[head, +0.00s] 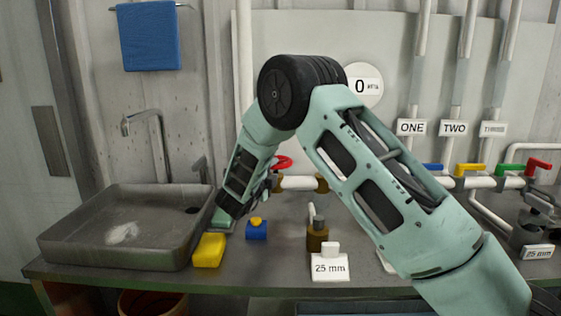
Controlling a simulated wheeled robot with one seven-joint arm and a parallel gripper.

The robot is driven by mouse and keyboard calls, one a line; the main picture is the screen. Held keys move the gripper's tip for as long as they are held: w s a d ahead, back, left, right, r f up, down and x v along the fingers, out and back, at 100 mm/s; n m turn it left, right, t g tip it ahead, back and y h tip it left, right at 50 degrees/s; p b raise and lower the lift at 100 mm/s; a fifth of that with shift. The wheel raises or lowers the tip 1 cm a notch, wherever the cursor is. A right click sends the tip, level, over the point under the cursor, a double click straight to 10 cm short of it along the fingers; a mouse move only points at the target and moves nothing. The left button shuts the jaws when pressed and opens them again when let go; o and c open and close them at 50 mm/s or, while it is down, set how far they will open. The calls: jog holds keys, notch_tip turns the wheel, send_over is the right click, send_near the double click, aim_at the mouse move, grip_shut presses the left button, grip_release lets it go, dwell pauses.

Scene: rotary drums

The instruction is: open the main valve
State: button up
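A red handle or wheel (283,162), possibly the main valve, sits above a short white horizontal pipe (298,183) with brass-coloured ends, at the middle of the counter. No label naming it is readable. My arm bends over in front of it, and its lower link comes down just left of the red part. My gripper is mostly hidden behind that link; only a small dark piece shows near the red part. I cannot tell whether it touches it. A round white gauge (371,86) on the wall reads 0, partly covered by my arm.
Pipes labelled ONE (411,128), TWO (454,128) and THREE have blue, yellow (470,168) and green handles, with a red handle (539,163) farther right. A sink (115,238), yellow sponge (209,250), blue object (256,230), brass weight (317,238) and 25 mm sign (329,268) crowd the counter.

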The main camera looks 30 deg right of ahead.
aim_at(281, 161)
jog(key=p+x, duration=0.1)
jog(key=x, duration=0.5)
jog(key=shift+w+d, duration=0.15)
jog(key=shift+d, duration=0.1)
grip_shut()
